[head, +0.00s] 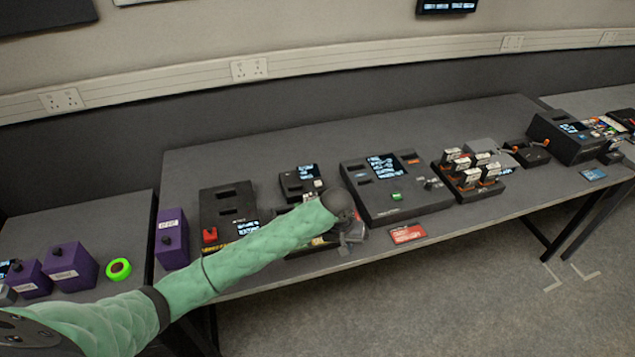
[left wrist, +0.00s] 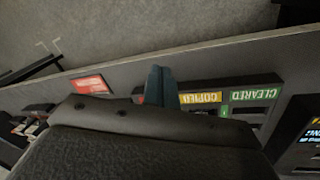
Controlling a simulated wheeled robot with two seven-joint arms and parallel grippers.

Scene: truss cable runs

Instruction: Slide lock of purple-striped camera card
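I cannot make out a purple stripe on any card in these views. My left gripper (head: 352,232) is over the front of the middle table, at the end of my green-sleeved arm, and covers part of a low tray. In the left wrist view its teal fingers (left wrist: 160,86) stand side by side with no clear gap, and no card shows between them. Below them lies a tray with a yellow COPIED label (left wrist: 200,97) and a green CLEARED label (left wrist: 253,94). Several small upright cards or cartridges (head: 470,166) stand in a dark rack to the right. My right gripper is not in view.
A black console with a screen (head: 395,190) stands right of my left gripper, with a red card (head: 406,234) at the table edge before it. A smaller screen unit (head: 301,182) is behind the arm. Purple boxes (head: 172,240) and green tape (head: 118,269) are at left.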

